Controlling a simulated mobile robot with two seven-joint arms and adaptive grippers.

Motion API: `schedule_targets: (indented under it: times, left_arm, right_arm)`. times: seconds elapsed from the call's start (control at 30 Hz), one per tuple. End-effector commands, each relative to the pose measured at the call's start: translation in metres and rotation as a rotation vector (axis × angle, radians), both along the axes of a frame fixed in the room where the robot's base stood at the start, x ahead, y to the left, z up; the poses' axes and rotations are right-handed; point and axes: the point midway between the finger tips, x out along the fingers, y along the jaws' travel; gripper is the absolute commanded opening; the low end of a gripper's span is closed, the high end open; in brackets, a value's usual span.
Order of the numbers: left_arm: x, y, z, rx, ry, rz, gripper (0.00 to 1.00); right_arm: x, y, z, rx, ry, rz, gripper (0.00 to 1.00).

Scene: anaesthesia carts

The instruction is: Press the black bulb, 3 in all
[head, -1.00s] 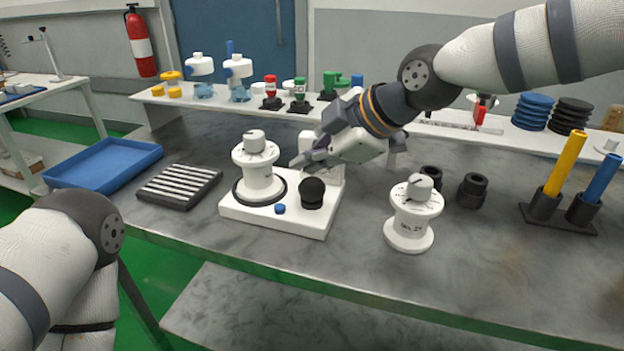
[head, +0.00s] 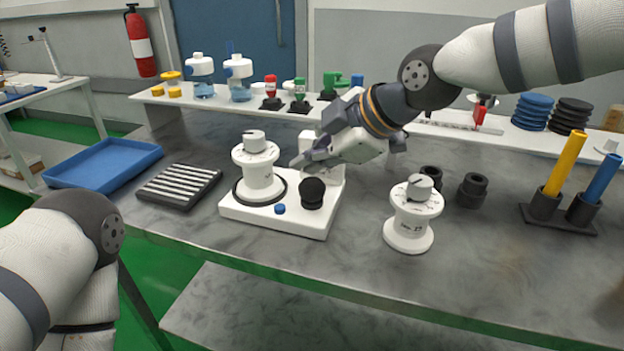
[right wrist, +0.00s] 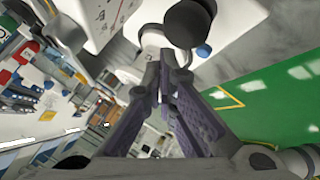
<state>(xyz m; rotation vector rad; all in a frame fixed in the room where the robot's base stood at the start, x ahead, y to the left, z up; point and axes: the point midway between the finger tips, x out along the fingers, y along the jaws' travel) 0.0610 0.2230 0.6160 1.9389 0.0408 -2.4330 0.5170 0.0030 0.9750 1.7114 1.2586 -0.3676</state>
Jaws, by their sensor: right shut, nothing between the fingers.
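The black bulb (head: 312,193) sits on the front right part of a white base (head: 270,220) on the grey bench. A small blue button (head: 280,209) is beside it. A white dial unit (head: 258,172) stands on the base inside a black ring. My right gripper (head: 297,164) is shut and empty, just above and behind the bulb, apart from it as far as I can tell. In the right wrist view the bulb (right wrist: 189,22) shows beyond the closed fingertips (right wrist: 168,56). My left arm shows at the lower left, but its gripper is out of view.
A second white dial unit (head: 412,215) stands to the right of the base. Two black cups (head: 472,190) are behind it. A black ribbed tray (head: 180,186) and a blue tray (head: 105,164) lie to the left. The bench front is clear.

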Motion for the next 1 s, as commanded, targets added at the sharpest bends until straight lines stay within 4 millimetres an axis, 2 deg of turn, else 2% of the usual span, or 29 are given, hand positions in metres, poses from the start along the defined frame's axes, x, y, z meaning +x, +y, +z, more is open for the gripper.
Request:
schedule_targets:
  times: [0.3, 1.0]
  left_arm:
    - [0.001, 0.0, 0.0, 0.0, -0.002, 0.0, 0.0]
    - [0.0, 0.0, 0.0, 0.0, 0.0, 0.0, 0.0]
  right_arm:
    - [0.0, 0.0, -0.009, -0.001, 0.002, 0.001, 0.0]
    - [0.0, 0.0, -0.013, 0.0, 0.0, 0.0, 0.0]
